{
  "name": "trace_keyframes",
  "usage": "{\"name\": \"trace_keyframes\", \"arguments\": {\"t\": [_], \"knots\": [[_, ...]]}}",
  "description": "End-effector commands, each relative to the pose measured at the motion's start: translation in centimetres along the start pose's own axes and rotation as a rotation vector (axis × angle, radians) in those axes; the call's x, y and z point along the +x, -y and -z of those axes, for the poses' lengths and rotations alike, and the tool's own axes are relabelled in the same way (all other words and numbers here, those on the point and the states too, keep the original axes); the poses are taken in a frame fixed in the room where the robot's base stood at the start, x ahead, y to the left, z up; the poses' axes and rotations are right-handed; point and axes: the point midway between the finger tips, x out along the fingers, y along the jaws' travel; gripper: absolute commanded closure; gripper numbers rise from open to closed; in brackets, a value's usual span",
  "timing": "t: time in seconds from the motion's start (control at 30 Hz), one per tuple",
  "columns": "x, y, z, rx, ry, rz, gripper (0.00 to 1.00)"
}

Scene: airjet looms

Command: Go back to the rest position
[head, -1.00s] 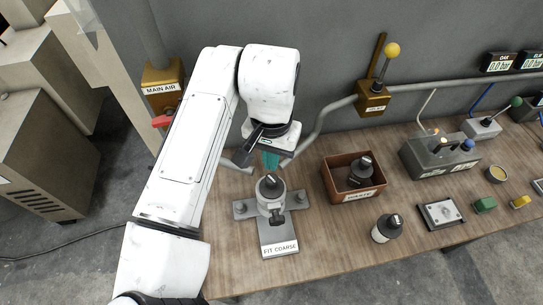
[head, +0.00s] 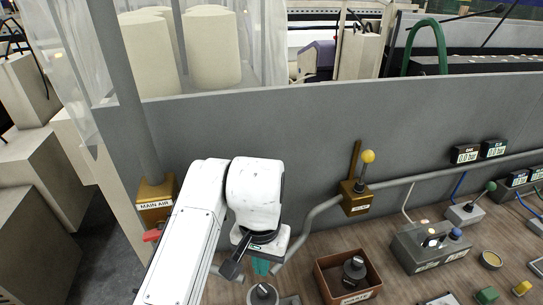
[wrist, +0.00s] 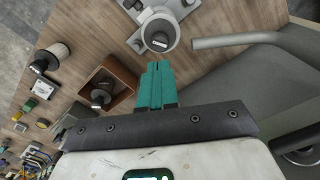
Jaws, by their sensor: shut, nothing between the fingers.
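My gripper (wrist: 156,85) shows in the wrist view with its teal fingers together and nothing between them. In the head view its fingers (head: 261,267) are partly hidden by the wrist and sit just above and behind the dark-topped holder labelled FIT COARSE in the earlier view. That holder (head: 263,294) is cut off by the bottom edge of the head view. In the wrist view the round holder (wrist: 160,34) stands just beyond the fingertips, apart from them.
A brown bin (head: 328,284) with a black-capped part (head: 354,268) in it stands right of the gripper. The yellow-knobbed lever (head: 367,157) and a grey pipe (head: 420,178) line the panel. A grey switch box (head: 428,246) sits farther right. The grey panel rises behind.

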Motion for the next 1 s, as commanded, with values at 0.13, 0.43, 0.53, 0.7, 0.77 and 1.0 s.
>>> {"name": "trace_keyframes", "arguments": {"t": [0.13,0.43,0.53,0.7,0.77,1.0], "knots": [[0.4,-2.0,1.3,0.025,-0.027,-0.014,1.0],[2.3,-17.0,8.1,0.144,-0.241,-0.127,1.0],[3.0,-22.0,8.9,0.15,-0.301,-0.172,1.0],[4.6,-29.2,8.4,0.121,-0.365,-0.237,1.0],[5.4,-31.3,7.7,0.101,-0.374,-0.256,1.0],[9.8,-37.4,2.2,-0.005,-0.344,-0.28,1.0]]}}
